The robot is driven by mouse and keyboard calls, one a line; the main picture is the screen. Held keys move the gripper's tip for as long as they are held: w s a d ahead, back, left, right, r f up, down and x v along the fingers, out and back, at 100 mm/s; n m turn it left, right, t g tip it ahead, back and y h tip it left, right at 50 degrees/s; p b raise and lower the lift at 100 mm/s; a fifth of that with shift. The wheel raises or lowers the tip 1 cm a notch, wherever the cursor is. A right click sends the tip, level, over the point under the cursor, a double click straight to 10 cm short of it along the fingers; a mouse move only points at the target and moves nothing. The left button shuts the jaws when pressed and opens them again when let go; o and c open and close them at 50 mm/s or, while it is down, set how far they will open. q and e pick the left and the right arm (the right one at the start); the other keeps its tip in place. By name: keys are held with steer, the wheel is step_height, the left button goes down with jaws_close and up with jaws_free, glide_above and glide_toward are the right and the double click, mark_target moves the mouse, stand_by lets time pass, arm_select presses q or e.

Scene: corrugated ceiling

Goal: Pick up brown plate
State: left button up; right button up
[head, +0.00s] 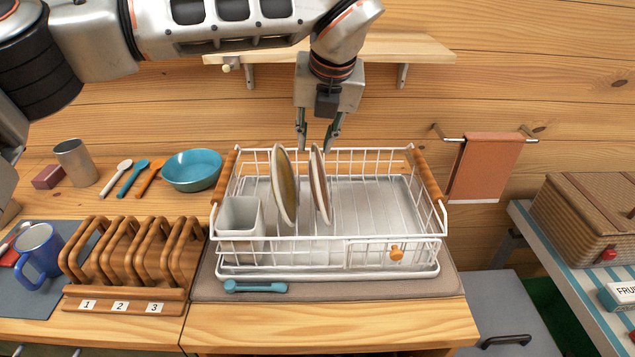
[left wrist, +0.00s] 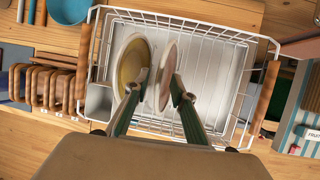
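Two plates stand on edge in the white wire dish rack. The brown plate (head: 321,186) is the right one, with a pale rim; it also shows in the left wrist view (left wrist: 168,72). A yellow-olive plate (head: 285,188) stands just left of it, also in the left wrist view (left wrist: 132,66). My left gripper (head: 316,145) points down over the rack and is open. In the left wrist view its fingertips (left wrist: 155,85) appear on either side of the brown plate's near edge, the left one close to the yellow plate. Contact cannot be told. My right gripper is not in view.
The dish rack (head: 300,272) has wooden handles and holds a white square cup (head: 240,218) at left; its right side is empty. A wooden slotted holder (head: 125,290) and a blue bowl (head: 192,170) stand left. A wooden shelf (head: 420,48) is on the wall behind.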

mark_target(312, 150)
arm_select(q)
steer(key=x, duration=0.3)
steer(key=shift+s+a+f+p, duration=0.1)
steer(key=shift+a+f+p, duration=0.05)
steer(key=shift+f+p, duration=0.25)
steer(key=shift+f, duration=0.2)
jaws_close()
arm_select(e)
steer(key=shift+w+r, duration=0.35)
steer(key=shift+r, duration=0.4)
arm_select(q)
steer(key=shift+r, duration=0.1)
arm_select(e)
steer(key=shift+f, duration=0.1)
